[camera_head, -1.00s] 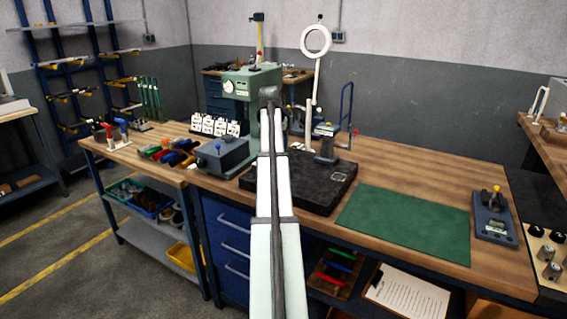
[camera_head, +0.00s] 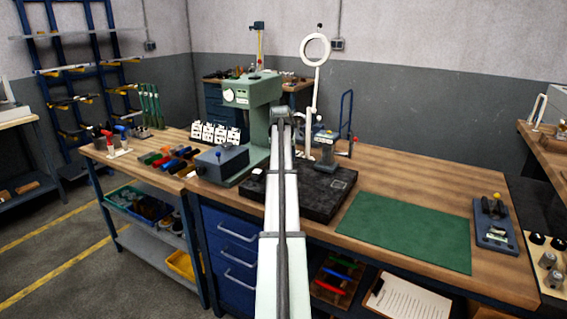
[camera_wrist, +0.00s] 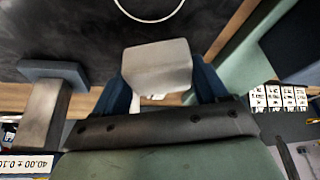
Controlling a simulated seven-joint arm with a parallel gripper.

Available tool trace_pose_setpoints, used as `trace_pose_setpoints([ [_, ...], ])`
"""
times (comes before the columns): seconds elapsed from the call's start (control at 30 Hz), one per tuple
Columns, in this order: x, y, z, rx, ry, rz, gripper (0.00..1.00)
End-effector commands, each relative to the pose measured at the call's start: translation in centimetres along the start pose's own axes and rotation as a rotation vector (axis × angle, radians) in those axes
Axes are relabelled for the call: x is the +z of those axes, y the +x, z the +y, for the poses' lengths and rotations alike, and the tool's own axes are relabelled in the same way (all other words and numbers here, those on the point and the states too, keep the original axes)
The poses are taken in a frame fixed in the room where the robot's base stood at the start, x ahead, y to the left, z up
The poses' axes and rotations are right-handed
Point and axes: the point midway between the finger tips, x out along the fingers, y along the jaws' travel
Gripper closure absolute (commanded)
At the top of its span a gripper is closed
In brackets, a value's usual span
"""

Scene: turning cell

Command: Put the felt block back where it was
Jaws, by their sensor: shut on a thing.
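In the wrist view my gripper (camera_wrist: 162,82) is shut on a pale grey block, which I take for the felt block (camera_wrist: 158,62). Blue fingers stand on both sides of the block. A dark surface lies beyond it. I cannot tell whether the block touches that surface. In the head view my arm hides my gripper and most of what it holds. A small whitish thing shows just left of the arm over the black plate (camera_head: 325,205); I cannot tell what it is.
A green press-like machine (camera_head: 252,95) stands left of my arm, a gauge stand (camera_head: 325,150) right of it. A grey box (camera_head: 220,160) and coloured handles (camera_head: 170,160) are at left. The green mat (camera_head: 400,232) is bare. A small blue fixture (camera_head: 508,240) stands at right.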

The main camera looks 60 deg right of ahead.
Motion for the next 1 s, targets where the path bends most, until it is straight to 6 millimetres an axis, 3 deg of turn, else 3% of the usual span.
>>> trace_pose_setpoints([
  [0.23, 1.2, 2.7, 0.0, 0.0, 0.0, -0.001, 0.52],
  [0.67, 1.4, 3.2, 0.0, 0.0, 0.0, -0.001, 0.52],
  [0.7, 1.4, 3.2, 0.0, 0.0, 0.0, -0.001, 0.24],
  [0.93, 1.4, 3.2, 0.0, 0.0, 0.0, -0.001, 0.02],
  [1.0, 1.4, 3.2, 0.0, 0.0, 0.0, -0.001, 0.02],
])
